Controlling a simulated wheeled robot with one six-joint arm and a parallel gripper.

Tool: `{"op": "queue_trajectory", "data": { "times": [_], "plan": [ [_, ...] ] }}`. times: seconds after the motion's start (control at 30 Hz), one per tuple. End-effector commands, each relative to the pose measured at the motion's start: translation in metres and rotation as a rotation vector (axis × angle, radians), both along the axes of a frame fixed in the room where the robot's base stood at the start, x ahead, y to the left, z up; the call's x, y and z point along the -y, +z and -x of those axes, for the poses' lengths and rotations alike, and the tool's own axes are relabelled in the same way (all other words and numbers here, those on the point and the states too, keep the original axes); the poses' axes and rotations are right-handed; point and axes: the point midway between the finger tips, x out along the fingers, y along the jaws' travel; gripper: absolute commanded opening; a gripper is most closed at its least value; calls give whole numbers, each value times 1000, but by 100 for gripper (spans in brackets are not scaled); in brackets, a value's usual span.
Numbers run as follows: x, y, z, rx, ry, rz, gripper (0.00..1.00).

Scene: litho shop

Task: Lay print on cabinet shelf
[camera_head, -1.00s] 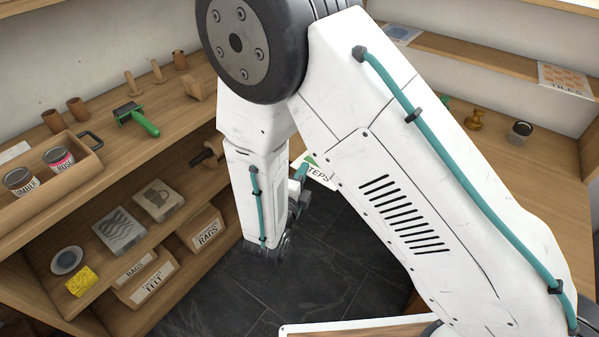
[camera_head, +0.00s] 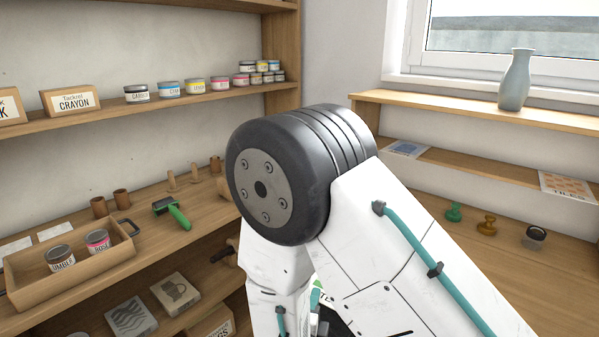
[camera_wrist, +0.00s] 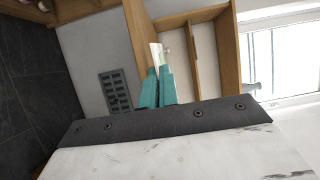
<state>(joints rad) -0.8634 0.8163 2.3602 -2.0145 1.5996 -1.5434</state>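My gripper (camera_wrist: 158,88), with its teal fingers, is in the wrist view. The fingers are close together, with a thin pale sheet (camera_wrist: 156,54) between them, seen nearly edge-on; it appears to be the print. Wooden shelving (camera_wrist: 228,50) stands beyond the fingertips in the wrist view. In the head view, the shelf under the window at right bears a blue print (camera_head: 405,148) and an orange-patterned print (camera_head: 568,187).
A grey vase (camera_head: 515,80) stands on the upper right ledge. Stamps and a jar (camera_head: 535,237) stand on the right counter. The left shelves hold ink tins (camera_head: 195,86), a green-handled roller (camera_head: 172,212) and a wooden tray (camera_head: 75,280). My arm blocks the middle.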

Motion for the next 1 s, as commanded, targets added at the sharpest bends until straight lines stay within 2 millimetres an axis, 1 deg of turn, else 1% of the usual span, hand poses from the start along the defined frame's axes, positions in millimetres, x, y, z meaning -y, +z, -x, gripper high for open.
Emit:
{"op": "queue_trajectory", "data": {
  "times": [0.03,0.13,0.27,0.37,0.4,0.47,0.5,0.57,0.6,0.7,0.8,0.9,1.0],
  "plan": [
    [2,4,-14,3,25,-2,0],
    [9,15,-43,4,82,-3,0],
    [32,34,-79,5,123,-3,0],
    [60,51,-104,6,134,-3,0],
    [73,57,-114,5,133,-2,0],
    [95,68,-126,5,127,-1,0],
    [110,75,-133,6,118,-2,0],
    [133,85,-141,6,103,-1,0],
    [148,90,-145,5,87,-1,0],
    [182,102,-152,4,40,1,0],
    [208,109,-154,2,-4,0,0],
    [222,111,-154,1,-28,0,0],
    [227,111,-154,0,-38,0,0]
  ]
}}
